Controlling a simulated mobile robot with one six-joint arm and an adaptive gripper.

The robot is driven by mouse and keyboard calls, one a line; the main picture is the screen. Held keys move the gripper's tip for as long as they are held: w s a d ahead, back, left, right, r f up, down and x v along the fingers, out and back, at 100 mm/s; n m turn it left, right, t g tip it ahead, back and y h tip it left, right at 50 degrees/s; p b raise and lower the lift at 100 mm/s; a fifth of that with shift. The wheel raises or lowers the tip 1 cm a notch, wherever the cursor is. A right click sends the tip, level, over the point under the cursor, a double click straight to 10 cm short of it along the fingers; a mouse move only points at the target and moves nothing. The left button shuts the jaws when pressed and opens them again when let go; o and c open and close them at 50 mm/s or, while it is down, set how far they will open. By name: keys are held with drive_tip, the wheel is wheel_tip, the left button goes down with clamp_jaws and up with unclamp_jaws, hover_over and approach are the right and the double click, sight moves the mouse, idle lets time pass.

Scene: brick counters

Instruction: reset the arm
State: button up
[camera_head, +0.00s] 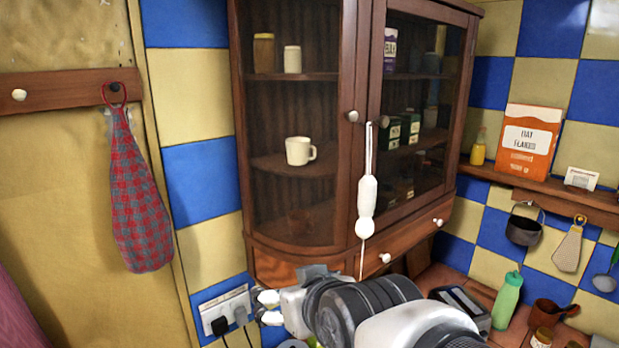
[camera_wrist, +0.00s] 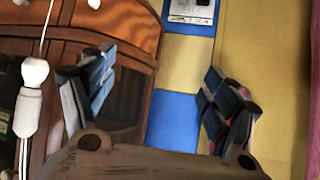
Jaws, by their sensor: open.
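My arm reaches in from the bottom of the head view. My gripper (camera_head: 267,307) is in front of the lower left corner of the wooden cabinet, near the wall socket. In the wrist view my gripper (camera_wrist: 160,90) shows its two fingers spread wide apart. Nothing is between them; only the cabinet side and the blue and yellow wall tiles show behind the gap.
The glass-fronted cabinet (camera_head: 348,210) stands behind my gripper, with a mug (camera_head: 300,151) inside. A white pull (camera_head: 366,205) hangs by its door. The wall socket (camera_head: 225,308) is just left. A green bottle (camera_head: 507,302) stands on the counter at right.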

drive_tip(key=s+d+f+m+g+h+b, duration=0.2)
drive_tip(key=s+d+f+b, duration=0.3)
drive_tip(key=s+d+f, duration=0.3)
drive_tip(key=s+d+f+m+g+h+b, duration=0.2)
drive_tip(key=s+d+f+b, duration=0.4)
drive_tip(key=s+f, duration=0.6)
drive_tip(key=d+f+g, duration=0.1)
drive_tip(key=d, duration=0.1)
drive_tip(key=shift+d+g, duration=0.3)
drive_tip(key=shift+d, duration=0.1)
